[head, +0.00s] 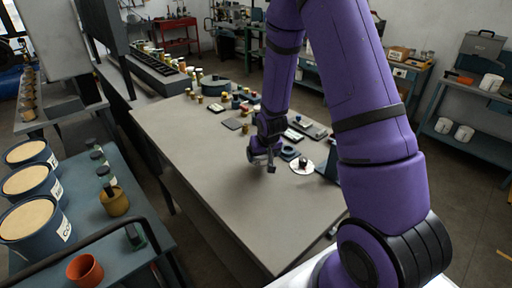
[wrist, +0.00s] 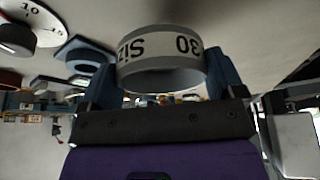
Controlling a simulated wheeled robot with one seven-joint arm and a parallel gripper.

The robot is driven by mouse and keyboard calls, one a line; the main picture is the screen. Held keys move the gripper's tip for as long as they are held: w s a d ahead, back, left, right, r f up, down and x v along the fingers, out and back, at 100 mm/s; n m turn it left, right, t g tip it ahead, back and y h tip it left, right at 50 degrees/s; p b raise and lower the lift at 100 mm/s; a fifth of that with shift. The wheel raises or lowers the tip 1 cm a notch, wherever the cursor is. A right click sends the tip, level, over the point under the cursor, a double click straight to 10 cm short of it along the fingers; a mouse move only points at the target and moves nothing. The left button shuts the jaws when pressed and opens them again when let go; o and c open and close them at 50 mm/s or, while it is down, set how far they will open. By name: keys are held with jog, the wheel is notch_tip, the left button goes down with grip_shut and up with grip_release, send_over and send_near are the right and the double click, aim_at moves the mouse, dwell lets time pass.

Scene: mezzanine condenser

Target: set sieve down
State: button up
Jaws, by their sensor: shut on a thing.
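The sieve (wrist: 161,72) is a short grey ring with a pale label band, whose print, "Siz" and "30", reads upside down in the wrist view. My gripper (wrist: 162,66) is shut on it, with one blue finger at each side of the ring. In the head view my gripper (head: 263,159) hangs low over the grey table (head: 215,180), right of its middle. The sieve is small and mostly hidden there. I cannot tell whether it touches the table.
A white disc with a dark knob (head: 302,167) and a dark blue ring-like piece (head: 288,153) are close to the right of my gripper. Several jars and trays crowd the table's far end. The table's near left part is bare. Blue buckets (head: 32,222) stand on a left bench.

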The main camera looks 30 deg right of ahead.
jog(key=w, duration=0.2)
jog(key=w+d, duration=0.1)
jog(key=w, duration=0.2)
jog(key=w+d, duration=0.1)
jog(key=w, duration=0.2)
jog(key=shift+d+f, duration=0.2)
jog(key=shift+f, duration=0.2)
jog(key=shift+w+f, duration=0.1)
jog(key=shift+f, duration=1.65)
jog(key=shift+f, duration=0.15)
jog(key=o, duration=0.7)
